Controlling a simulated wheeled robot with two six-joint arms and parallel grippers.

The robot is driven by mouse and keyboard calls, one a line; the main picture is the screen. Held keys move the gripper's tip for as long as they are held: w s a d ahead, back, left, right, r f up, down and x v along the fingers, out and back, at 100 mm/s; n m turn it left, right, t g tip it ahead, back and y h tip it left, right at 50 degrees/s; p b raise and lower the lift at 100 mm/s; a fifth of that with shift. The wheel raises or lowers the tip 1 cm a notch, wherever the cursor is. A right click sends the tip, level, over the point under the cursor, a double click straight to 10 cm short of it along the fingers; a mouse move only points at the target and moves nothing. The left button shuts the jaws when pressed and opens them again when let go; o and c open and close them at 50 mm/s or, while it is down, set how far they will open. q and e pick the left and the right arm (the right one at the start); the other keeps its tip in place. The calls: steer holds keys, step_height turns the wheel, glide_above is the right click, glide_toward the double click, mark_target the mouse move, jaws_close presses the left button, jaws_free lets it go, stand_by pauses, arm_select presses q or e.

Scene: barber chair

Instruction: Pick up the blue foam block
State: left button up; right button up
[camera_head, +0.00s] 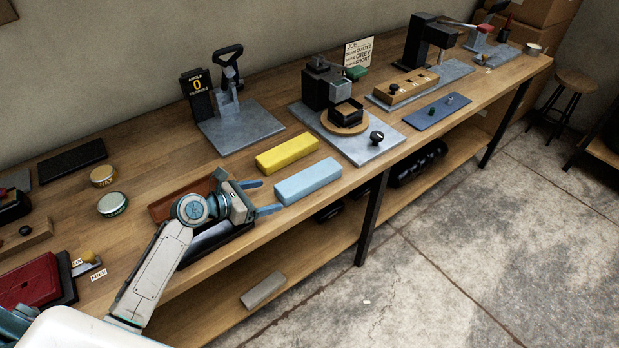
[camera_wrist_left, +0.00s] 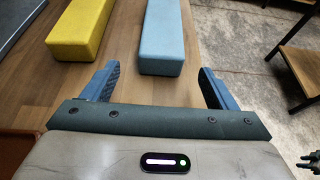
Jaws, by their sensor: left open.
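The blue foam block (camera_head: 308,181) is a light blue bar lying on the wooden bench near its front edge. My left gripper (camera_head: 266,197) is open at the near left end of this block. In the left wrist view, the blue block (camera_wrist_left: 162,40) lies lengthwise ahead, and its near end sits just beyond and between the two spread fingers of my left gripper (camera_wrist_left: 160,86). Nothing is between the fingers.
A yellow block (camera_head: 287,153) lies parallel behind the blue one, with a narrow gap. A grey metal plate with a black device (camera_head: 325,88) stands to the right. Two round tins (camera_head: 112,204) are at left. The bench front edge drops to a lower shelf (camera_head: 330,235).

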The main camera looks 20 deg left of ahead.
mark_target(279, 192)
arm_select(q)
steer(key=shift+w+d+f, duration=0.25)
steer(key=shift+w+d, duration=0.15)
steer(key=shift+w, duration=0.15)
steer(key=shift+w+d+f, duration=0.15)
steer(key=shift+w, duration=0.15)
steer(key=shift+w+d+f, duration=0.15)
steer(key=shift+w, duration=0.05)
steer(key=shift+w+d+p, duration=0.5)
steer(key=shift+d+p, duration=0.05)
steer(key=x, duration=0.3)
steer(key=shift+d+p, duration=0.15)
steer(key=shift+p, duration=0.2)
steer(key=shift+w+f, duration=0.15)
arm_select(e)
steer(key=shift+w+d+r, duration=0.25)
steer(key=shift+r, duration=0.25)
steer(key=shift+w+d+r, duration=0.2)
steer(key=shift+w+r, duration=0.05)
steer(key=shift+r, duration=0.25)
